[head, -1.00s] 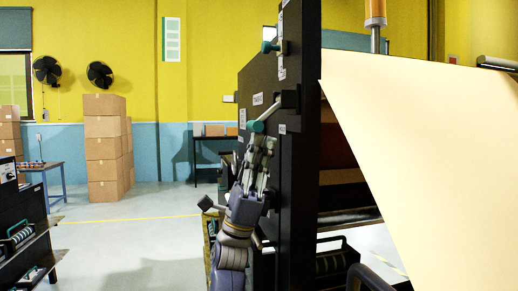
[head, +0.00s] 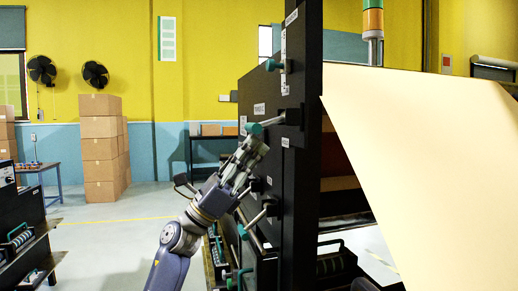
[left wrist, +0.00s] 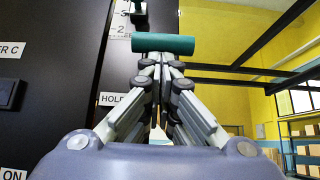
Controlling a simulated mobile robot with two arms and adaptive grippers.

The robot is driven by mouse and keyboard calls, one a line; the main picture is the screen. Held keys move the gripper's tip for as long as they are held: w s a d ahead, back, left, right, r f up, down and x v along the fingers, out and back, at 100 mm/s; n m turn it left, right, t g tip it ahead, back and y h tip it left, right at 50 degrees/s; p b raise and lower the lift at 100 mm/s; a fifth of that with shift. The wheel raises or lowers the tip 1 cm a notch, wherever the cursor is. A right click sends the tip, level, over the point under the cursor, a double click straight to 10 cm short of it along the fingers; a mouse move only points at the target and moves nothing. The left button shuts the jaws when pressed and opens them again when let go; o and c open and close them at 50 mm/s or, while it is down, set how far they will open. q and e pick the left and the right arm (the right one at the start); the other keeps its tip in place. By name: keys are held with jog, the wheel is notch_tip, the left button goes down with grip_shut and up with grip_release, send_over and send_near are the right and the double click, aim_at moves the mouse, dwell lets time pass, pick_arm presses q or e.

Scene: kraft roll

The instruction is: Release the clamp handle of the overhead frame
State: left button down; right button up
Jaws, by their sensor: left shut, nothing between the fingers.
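A lever with a teal grip (head: 254,128) sticks out leftward from a block on the black overhead frame (head: 302,180), sloping slightly down to its grip. I take it to be the clamp handle. My left gripper (head: 258,143) is shut and empty, its fingertips just under the grip. In the left wrist view the teal grip (left wrist: 163,44) lies crosswise right beyond the shut fingertips (left wrist: 163,60). I cannot tell whether they touch. A label starting "HOL" (left wrist: 115,99) is partly hidden by the fingers. My right gripper is not in view.
Another teal-gripped lever (head: 272,65) sits higher on the frame and one (head: 243,231) lower, near my left arm. A cream paper web (head: 420,130) fills the right. Cardboard boxes (head: 101,150) stand back left; the floor before them is clear.

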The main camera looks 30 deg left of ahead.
pick_arm(q)
jog(key=r+p, duration=0.1)
jog(key=s+r+g+y, duration=0.1)
jog(key=a+r+g+p, duration=0.1)
jog(key=shift+s+a+r+y+p, duration=0.1)
jog(key=shift+s+r+y+p, duration=0.15)
jog(key=shift+y+p, duration=0.15)
notch_tip(320, 180, up, 6)
jog(key=g+y+p, duration=0.1)
jog(key=p, duration=0.2)
send_over(248, 131)
jog(key=s, duration=0.2)
jog(key=shift+w+a, duration=0.25)
jog(key=shift+a, duration=0.15)
jog(key=shift+r, duration=0.1)
jog(key=shift+b, duration=0.3)
